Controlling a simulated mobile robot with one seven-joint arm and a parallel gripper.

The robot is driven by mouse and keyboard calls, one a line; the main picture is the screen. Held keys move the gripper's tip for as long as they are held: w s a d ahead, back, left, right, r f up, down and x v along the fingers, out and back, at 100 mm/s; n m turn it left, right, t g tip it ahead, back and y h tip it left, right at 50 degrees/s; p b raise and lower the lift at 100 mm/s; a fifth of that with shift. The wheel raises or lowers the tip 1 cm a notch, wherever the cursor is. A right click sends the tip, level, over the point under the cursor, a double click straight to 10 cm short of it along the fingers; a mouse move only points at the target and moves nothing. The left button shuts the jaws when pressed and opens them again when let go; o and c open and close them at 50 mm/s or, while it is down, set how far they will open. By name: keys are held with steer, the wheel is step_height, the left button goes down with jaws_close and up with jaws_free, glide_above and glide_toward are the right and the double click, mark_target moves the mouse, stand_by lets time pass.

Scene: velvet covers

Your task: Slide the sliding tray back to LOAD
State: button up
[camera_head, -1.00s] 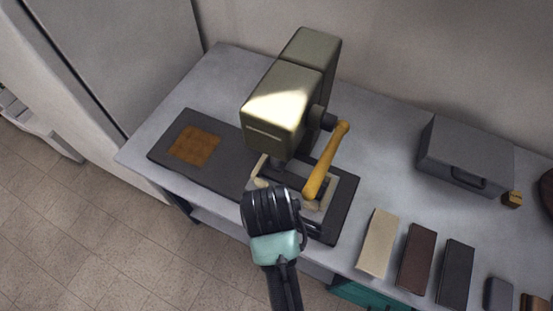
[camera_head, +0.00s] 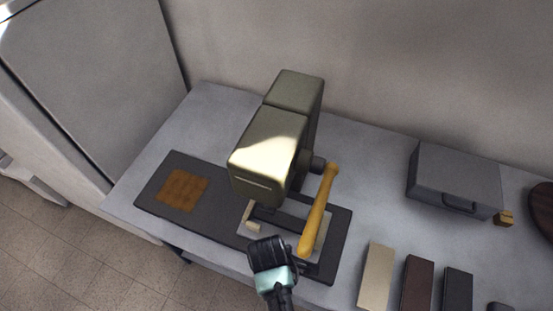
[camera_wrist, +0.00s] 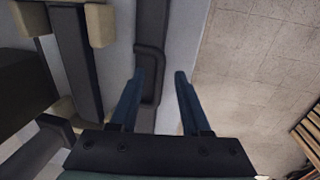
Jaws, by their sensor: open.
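The olive-green press (camera_head: 268,150) stands on the bench, with a yellow lever (camera_head: 318,215) on its right side. The sliding tray (camera_head: 246,210) is a pale plate under the press head, on the dark base (camera_head: 215,221); much of it is hidden by the press and lever. Tan blocks stand on it, also visible in the wrist view (camera_wrist: 100,25). My gripper (camera_head: 268,250) is at the tray's front edge. In the wrist view my gripper (camera_wrist: 159,74) is open, with a dark loop handle (camera_wrist: 150,70) close to the left finger. I cannot tell whether they touch.
The base extends left, with a brown square (camera_head: 182,190) on it, and looks clear there. A grey case (camera_head: 453,180) stands at the back right. Cream (camera_head: 377,276), brown (camera_head: 417,285) and dark (camera_head: 457,290) blocks lie on the right. The floor drops off past the front edge.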

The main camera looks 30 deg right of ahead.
steer(key=shift+w+f, duration=0.15)
steer(key=shift+f, duration=0.35)
jaws_close()
stand_by(1.2)
